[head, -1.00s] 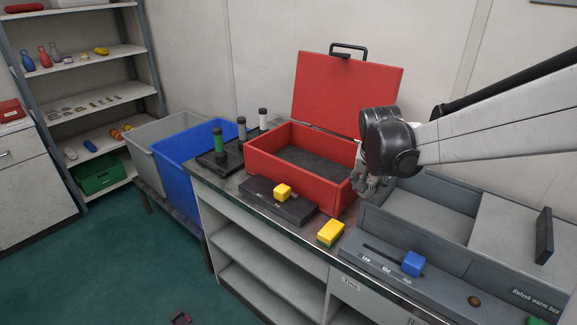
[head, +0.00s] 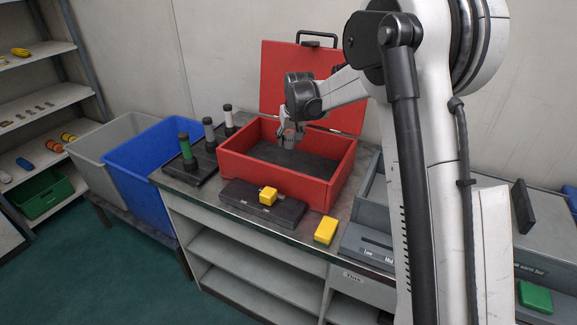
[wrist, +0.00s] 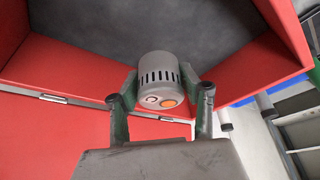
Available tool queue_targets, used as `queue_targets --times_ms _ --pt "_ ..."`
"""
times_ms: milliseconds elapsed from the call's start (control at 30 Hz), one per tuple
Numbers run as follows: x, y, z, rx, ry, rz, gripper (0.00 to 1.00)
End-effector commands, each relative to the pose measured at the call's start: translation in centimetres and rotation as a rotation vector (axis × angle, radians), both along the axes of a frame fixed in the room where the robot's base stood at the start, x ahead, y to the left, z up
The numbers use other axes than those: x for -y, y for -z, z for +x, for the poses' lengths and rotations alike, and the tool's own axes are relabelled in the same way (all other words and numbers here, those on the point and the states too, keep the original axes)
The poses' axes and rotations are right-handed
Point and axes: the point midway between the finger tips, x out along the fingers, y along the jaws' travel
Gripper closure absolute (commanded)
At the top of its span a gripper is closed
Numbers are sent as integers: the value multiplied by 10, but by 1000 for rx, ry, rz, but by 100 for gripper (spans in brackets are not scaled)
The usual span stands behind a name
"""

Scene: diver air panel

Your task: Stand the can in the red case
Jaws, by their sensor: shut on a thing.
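The grey can (wrist: 158,75), with dark slots and an orange dot on the end facing the camera, is between the two fingers of my gripper (wrist: 160,98) in the wrist view. In the head view my gripper (head: 287,131) is over the open red case (head: 275,180), and the can (head: 289,142) shows small below it. The can looks roughly upright. I cannot tell whether its bottom touches the dark case floor (head: 315,165). The red lid (head: 283,85) stands open behind.
A rack with green, grey and white-topped posts (head: 187,150) stands left of the case. A black block with a yellow knob (head: 268,196) and a loose yellow block (head: 326,230) are in front. The grey box (head: 365,240) is to the right. Much of the case floor is bare.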

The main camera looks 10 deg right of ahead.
Motion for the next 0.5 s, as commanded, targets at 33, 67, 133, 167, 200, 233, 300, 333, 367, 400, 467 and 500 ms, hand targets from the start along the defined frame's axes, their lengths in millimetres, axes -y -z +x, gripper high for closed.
queue_targets --times_ms 33,67,133,167,200,233,300,333,367,400,467,500 --pt "0 1 5 1 -10 0 93" --pt "0 2 8 2 -15 0 93" --pt "0 6 11 2 -25 1 93" --pt "0 9 12 3 -27 1 93" --pt "0 15 13 3 -29 0 93" --pt "0 20 13 3 -30 1 93" --pt "0 32 13 3 -29 0 93" --pt "0 38 12 3 -29 0 93" --pt "0 43 13 3 -29 0 93" --pt "0 49 13 3 -29 0 93" --pt "0 57 12 3 -29 0 93" --pt "0 60 12 3 -28 0 93"
